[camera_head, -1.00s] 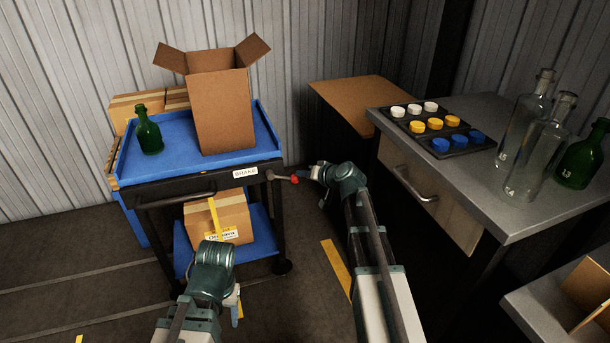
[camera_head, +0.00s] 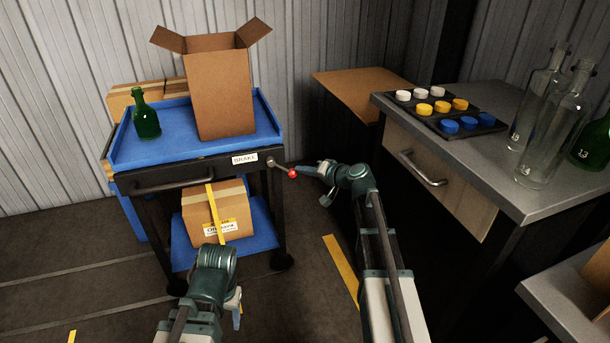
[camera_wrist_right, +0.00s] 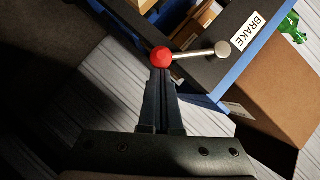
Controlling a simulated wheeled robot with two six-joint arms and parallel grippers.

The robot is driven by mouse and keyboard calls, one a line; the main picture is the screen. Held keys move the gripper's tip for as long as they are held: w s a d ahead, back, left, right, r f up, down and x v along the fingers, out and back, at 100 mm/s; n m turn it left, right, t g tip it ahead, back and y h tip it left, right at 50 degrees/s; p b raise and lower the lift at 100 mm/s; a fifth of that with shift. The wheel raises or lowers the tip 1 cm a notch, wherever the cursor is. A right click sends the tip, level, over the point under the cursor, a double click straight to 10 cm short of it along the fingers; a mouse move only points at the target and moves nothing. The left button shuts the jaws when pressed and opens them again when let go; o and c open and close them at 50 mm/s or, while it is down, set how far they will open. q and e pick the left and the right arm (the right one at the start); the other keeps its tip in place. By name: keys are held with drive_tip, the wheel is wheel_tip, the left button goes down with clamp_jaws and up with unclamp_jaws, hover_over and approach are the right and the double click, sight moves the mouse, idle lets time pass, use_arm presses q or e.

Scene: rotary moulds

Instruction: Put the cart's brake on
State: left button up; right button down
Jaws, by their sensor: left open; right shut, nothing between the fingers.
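The blue-topped cart (camera_head: 190,170) stands at the left, with a white BRAKE label (camera_head: 244,158) on its front right. Beside the label, the metal brake lever (camera_head: 280,167) slopes down to the right and ends in a red knob (camera_head: 292,173). In the right wrist view the red knob (camera_wrist_right: 161,57) is right at the fingertips of my right gripper (camera_wrist_right: 161,72), which is shut and empty; contact is hard to tell. In the head view my right gripper (camera_head: 304,170) is just right of the knob. My left gripper (camera_head: 238,311) is low in front of the cart, open.
The cart carries a green bottle (camera_head: 146,118) and an open carton (camera_head: 220,95), with a taped box (camera_head: 216,212) below. A grey counter (camera_head: 535,180) with a cap tray (camera_head: 480,129) and glass bottles (camera_head: 550,120) stands right of my right arm. Floor shows between them.

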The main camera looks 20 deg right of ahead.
use_arm(q)
wheel_tip(320, 180, down, 12)
drive_tip(key=b, duration=1)
drive_tip(key=shift+r, duration=0.15)
use_arm(e)
drive_tip(key=a+f+m+t+y, duration=0.1)
drive_tip(key=a+f+m+y, duration=0.2)
drive_tip(key=a+f, duration=0.3)
drive_tip(key=shift+s+f+m+t, duration=0.15)
drive_tip(key=shift+m+t, duration=0.15)
drive_tip(key=shift+m, duration=0.1)
drive_tip(key=shift+a, duration=0.1)
use_arm(q)
drive_tip(key=shift+d, duration=0.1)
